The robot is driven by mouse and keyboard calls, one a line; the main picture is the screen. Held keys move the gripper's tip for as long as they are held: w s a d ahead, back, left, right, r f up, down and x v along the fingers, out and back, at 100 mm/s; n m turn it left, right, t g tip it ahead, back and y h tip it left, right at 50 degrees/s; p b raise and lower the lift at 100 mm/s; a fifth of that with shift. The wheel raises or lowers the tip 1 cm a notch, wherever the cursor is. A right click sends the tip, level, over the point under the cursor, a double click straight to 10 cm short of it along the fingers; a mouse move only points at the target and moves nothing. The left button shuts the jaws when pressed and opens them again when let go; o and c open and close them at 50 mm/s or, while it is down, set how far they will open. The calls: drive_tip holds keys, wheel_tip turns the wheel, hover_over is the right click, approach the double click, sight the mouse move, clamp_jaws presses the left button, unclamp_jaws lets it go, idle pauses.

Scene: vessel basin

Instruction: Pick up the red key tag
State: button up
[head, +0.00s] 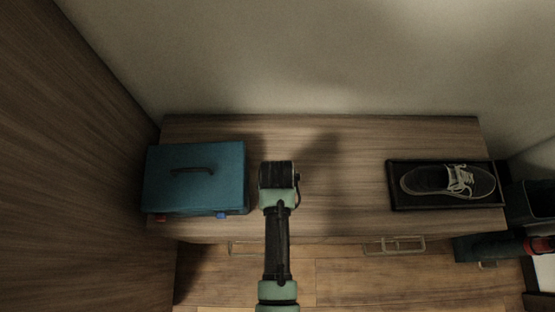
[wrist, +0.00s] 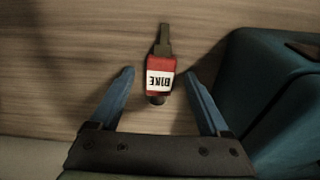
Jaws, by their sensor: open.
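The red key tag (wrist: 161,64) lies on the wooden top in the wrist view, with a white label reading BIKE and a dark key-like end (wrist: 162,40) pointing away from my gripper. My gripper (wrist: 159,74) is open, with one blue finger to each side of the tag and a gap on both sides. The tag's near end is dark and lies between the fingers. I cannot tell how high the fingers are above the wood. In the head view I do not see the tag; my arm covers part of the top.
A teal case (head: 195,178) with a dark handle stands at the left of the cabinet top (head: 340,150); it is close to my right finger in the wrist view (wrist: 262,85). A black tray (head: 395,198) holding a sneaker (head: 430,181) lies at the right. The wood between is clear.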

clamp_jaws()
idle(0.4)
drive_tip(key=shift+r, duration=0.1)
drive_tip(key=w+r+p, duration=0.2)
drive_tip(key=w+r, duration=0.3)
drive_tip(key=r, duration=0.5)
drive_tip(key=w+r+p, duration=0.2)
drive_tip(key=w+r, duration=0.2)
drive_tip(key=r, duration=0.6)
drive_tip(key=s+r+p, duration=0.3)
drive_tip(key=r+p, duration=0.5)
drive_tip(key=p, duration=0.2)
drive_tip(key=s+r+p, duration=0.4)
drive_tip(key=r+p, duration=0.5)
drive_tip(key=p, duration=0.1)
drive_tip(key=shift+s+r, duration=0.2)
drive_tip(key=shift+s, duration=0.1)
drive_tip(key=shift+f, duration=0.15)
